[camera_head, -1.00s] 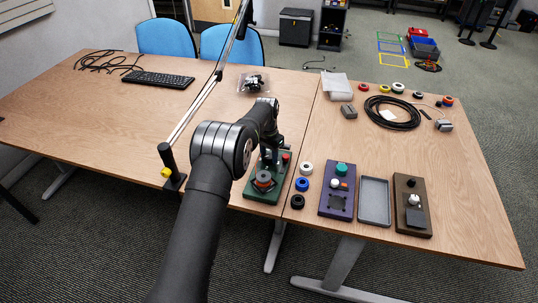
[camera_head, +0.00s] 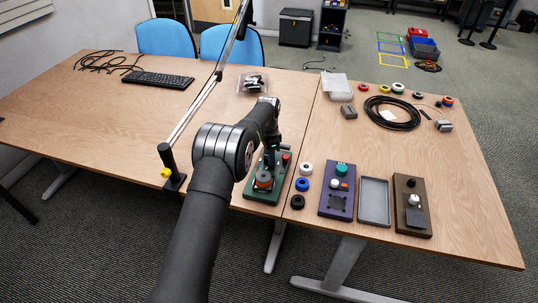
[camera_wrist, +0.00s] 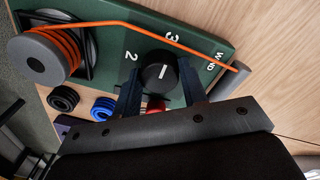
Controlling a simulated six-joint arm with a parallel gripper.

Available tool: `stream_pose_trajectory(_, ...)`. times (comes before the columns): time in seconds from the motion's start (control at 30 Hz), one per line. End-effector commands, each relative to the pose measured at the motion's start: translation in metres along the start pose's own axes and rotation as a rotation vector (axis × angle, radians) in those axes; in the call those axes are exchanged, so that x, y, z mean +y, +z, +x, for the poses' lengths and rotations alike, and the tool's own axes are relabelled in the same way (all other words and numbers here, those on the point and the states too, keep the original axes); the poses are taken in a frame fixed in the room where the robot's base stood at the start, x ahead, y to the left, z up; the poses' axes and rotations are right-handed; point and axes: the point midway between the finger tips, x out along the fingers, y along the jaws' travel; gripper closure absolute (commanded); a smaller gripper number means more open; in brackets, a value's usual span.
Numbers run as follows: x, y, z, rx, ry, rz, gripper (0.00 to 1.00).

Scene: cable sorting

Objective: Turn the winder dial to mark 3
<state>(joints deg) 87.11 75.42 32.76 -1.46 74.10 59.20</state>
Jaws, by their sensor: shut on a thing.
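The green winder board (camera_head: 253,190) lies at the table's front edge, left of the gap between the tables; it fills the top of the wrist view (camera_wrist: 112,72). Its dial (camera_wrist: 159,74) is a round black knob with a white line, beside the printed marks 2 and 3. The line points up the picture, between the 2 and the 3 and nearer the 3; exact alignment is hard to judge. My gripper (camera_wrist: 161,92) has one finger on each side of the dial and is shut on it. In the head view my gripper (camera_head: 268,156) partly hides the board.
A grey spool with orange cable (camera_wrist: 48,54) stands on the board, and the cable runs past the dial. A red part (camera_wrist: 155,106) is close behind my fingers. White, blue and black rings (camera_head: 297,201) lie right of the board, near a purple board (camera_head: 326,205).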

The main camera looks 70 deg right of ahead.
Motion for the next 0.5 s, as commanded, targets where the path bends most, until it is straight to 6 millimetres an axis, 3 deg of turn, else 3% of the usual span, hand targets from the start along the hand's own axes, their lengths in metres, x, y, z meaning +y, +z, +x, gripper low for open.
stream_pose_trajectory(0.4,-0.0002,0.0,-0.0006,-0.001,-0.001,0.007,0.84)
stream_pose_trajectory(0.43,-0.0002,0.0,-0.0006,-0.001,-0.001,0.007,0.57)
stream_pose_trajectory(0.5,-0.0002,0.0,-0.0005,-0.001,-0.001,0.006,0.44)
